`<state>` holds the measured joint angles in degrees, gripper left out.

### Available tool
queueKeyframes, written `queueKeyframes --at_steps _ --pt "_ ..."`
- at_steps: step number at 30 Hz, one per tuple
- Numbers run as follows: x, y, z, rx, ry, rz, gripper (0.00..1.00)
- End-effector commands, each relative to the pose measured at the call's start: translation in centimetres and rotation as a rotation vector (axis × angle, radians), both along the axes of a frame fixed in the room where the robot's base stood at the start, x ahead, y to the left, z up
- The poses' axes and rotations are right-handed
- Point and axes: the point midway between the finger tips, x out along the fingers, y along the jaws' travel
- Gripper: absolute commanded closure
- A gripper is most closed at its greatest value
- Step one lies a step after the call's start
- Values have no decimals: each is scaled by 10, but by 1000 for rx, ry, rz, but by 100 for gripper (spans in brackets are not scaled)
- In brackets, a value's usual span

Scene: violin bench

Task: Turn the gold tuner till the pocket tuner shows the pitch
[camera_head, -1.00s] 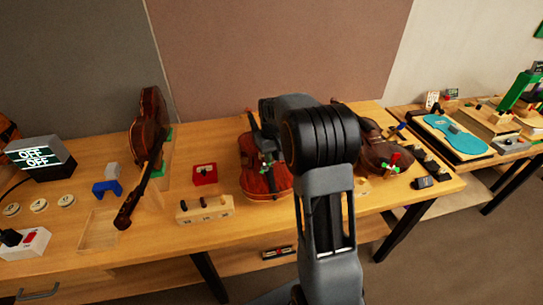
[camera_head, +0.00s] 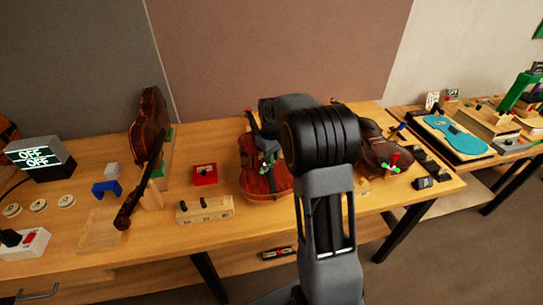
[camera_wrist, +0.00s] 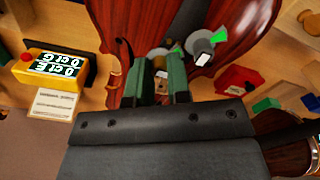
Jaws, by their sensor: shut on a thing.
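The violin (camera_wrist: 225,75) lies reddish-brown under my gripper in the wrist view; its body (camera_head: 258,185) also shows in the head view. My gripper (camera_wrist: 158,80) has its two green-padded fingers down at the tail end of the violin, closed around a small gold tuner (camera_wrist: 160,72) that is mostly hidden between them. The yellow pocket tuner (camera_wrist: 50,70) is at the left of the wrist view. Its display has two lines that seem to read 0 ct with letters E and G, turned and small. In the head view my arm hides part of the violin.
A grey knob-like part with green tips (camera_wrist: 202,45) sits close right of my fingers. A red box (camera_head: 204,174) and a wooden block with dark pegs (camera_head: 205,209) are left of the violin. Another violin (camera_head: 377,150) lies to the right.

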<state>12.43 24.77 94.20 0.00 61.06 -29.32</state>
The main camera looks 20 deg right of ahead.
Motion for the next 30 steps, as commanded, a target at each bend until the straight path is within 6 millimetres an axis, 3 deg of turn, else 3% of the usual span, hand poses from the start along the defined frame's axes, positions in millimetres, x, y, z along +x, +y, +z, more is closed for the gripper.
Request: queueKeyframes --at_steps 2,3,10,20,23,30 --pt "1 0 2 -1 -4 0 100" --pt "1 0 2 -1 -4 0 80" --pt "0 0 1 0 -2 -1 57" --pt "1 0 5 0 -2 -1 57" --pt "1 0 16 -1 -4 -2 57" --pt "1 0 65 -1 -7 -1 57"
